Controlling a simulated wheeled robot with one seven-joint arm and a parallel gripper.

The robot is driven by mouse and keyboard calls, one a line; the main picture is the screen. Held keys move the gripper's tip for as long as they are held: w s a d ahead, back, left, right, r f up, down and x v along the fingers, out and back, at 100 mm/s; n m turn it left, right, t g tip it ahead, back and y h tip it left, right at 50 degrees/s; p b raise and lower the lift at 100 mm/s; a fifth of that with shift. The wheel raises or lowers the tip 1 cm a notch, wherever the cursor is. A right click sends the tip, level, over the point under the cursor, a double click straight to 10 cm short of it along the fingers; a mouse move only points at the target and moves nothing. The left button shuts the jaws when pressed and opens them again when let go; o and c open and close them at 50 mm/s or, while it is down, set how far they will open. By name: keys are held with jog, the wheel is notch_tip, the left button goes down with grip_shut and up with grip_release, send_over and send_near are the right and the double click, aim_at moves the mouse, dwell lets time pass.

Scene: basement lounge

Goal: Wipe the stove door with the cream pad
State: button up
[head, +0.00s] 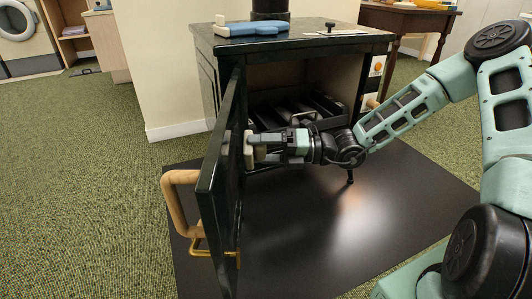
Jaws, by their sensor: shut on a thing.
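The stove (288,47) is a dark green box with an open front, standing on a black floor plate. Its door (222,172) is swung wide open toward me and seen nearly edge-on. A wooden handle (172,200) and a brass latch (203,250) are on the door's left side. My gripper (262,143) is shut on the cream pad (249,149), at the inner face of the door. The pad looks to be against that face; exact contact is hard to tell. The pad is partly hidden by the gripper.
A blue and cream tool (250,29) lies on the stove top near the black flue (270,8). The black floor plate (300,240) is bare in front. A wooden table (405,20) stands behind right. A washing machine (22,35) is far left. Green carpet is open at left.

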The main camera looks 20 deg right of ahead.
jog(key=shift+p+x, duration=0.5)
jog(key=shift+x, duration=0.55)
dwell(0.5)
